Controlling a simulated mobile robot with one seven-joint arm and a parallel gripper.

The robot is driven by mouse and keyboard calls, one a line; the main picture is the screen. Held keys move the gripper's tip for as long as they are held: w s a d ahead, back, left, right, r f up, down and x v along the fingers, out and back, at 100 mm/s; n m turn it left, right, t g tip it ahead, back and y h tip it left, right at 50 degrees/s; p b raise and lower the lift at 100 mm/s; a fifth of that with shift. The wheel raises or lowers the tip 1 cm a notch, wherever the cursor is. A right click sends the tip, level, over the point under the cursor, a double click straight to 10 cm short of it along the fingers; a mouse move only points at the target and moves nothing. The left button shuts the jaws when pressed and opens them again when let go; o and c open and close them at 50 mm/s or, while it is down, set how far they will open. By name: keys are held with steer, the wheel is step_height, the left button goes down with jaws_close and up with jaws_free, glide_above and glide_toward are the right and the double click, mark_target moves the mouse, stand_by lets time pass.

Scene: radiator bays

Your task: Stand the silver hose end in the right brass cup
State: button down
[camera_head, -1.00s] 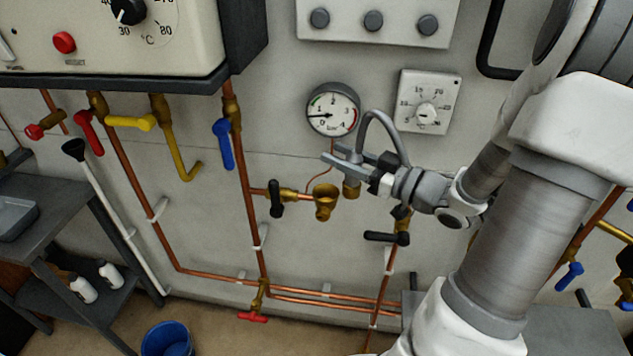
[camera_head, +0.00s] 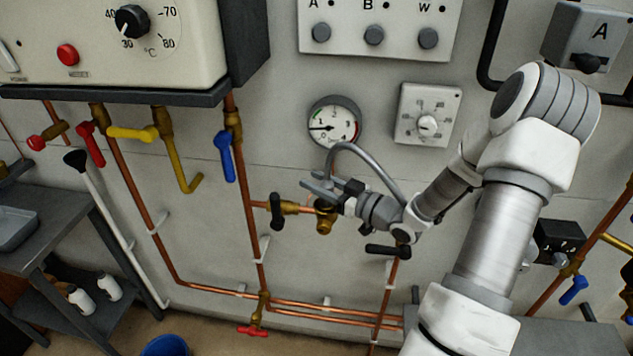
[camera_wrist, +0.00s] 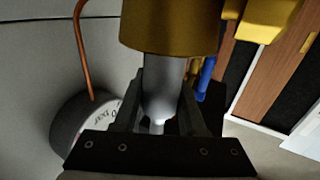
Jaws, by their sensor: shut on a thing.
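My gripper (camera_head: 322,187) is shut on the silver hose end (camera_wrist: 158,85); its two dark fingers (camera_wrist: 160,105) flank the silver shank in the wrist view. A wide brass piece (camera_wrist: 170,28) adjoins the shank at the top of that view; I cannot tell whether it is a collar or a cup. A grey hose (camera_head: 372,160) arches from the gripper area. In the head view a brass cup (camera_head: 324,228) lies just below the fingertips, partly covered; I cannot tell if anything touches it. Any brass cup further right is hidden behind my arm.
A black-handled valve (camera_head: 277,211) is left of the cup, and another black handle (camera_head: 387,250) sits below my wrist. A pressure gauge (camera_head: 334,122) and a dial thermostat (camera_head: 428,115) are above. Copper pipes (camera_head: 252,195) run along the wall.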

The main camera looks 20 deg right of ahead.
steer(key=shift+f+b, duration=0.4)
steer(key=shift+f, duration=0.05)
steer(key=shift+c, duration=2.4)
jaws_free()
steer(key=shift+r, duration=0.15)
steer(key=shift+s+d+r+p, duration=0.1)
steer(key=shift+s+r+p, duration=0.05)
steer(key=shift+r+p, duration=0.3)
steer(key=b+v, duration=0.1)
steer(key=v, duration=1)
steer(key=shift+s, duration=0.35)
steer(key=shift+d+f, duration=0.1)
